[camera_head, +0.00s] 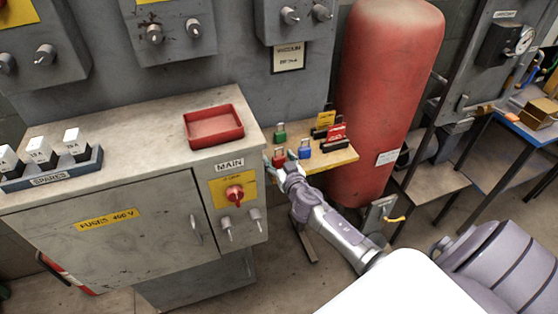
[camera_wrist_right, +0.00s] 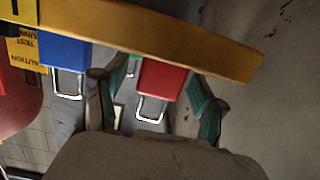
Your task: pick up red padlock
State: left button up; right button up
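The red padlock (camera_head: 279,158) stands on the small wooden shelf (camera_head: 342,157), partly hidden by my right gripper (camera_head: 282,166). In the right wrist view, which looks upside down, the red padlock (camera_wrist_right: 163,78) with its metal shackle sits between the two teal-padded fingers of my right gripper (camera_wrist_right: 155,102). The fingers are apart. A gap shows between the padlock and the left-hand finger; the right-hand finger is close to it, and I cannot tell whether they touch. My left gripper is not in view.
A blue padlock (camera_head: 304,148) stands close to the right of the red one, and a green padlock (camera_head: 280,132) stands behind. Yellow and red tags (camera_head: 336,132) are at the shelf's back. The grey cabinet (camera_head: 120,185) with a red tray (camera_head: 213,126) is left; a red tank (camera_head: 385,90) is right.

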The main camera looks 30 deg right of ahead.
jog(key=c, duration=1.1)
jog(key=shift+c, duration=0.2)
jog(key=shift+r, duration=0.1)
jog(key=shift+r, duration=0.3)
notch_tip(320, 180, up, 4)
jog(key=shift+d+f+p, duration=0.1)
jog(key=shift+p, duration=0.45)
jog(key=s+d+r, duration=0.4)
jog(key=s+r, duration=0.2)
jog(key=s, duration=0.5)
jog(key=shift+r+b, duration=0.2)
jog(key=shift+b, duration=0.15)
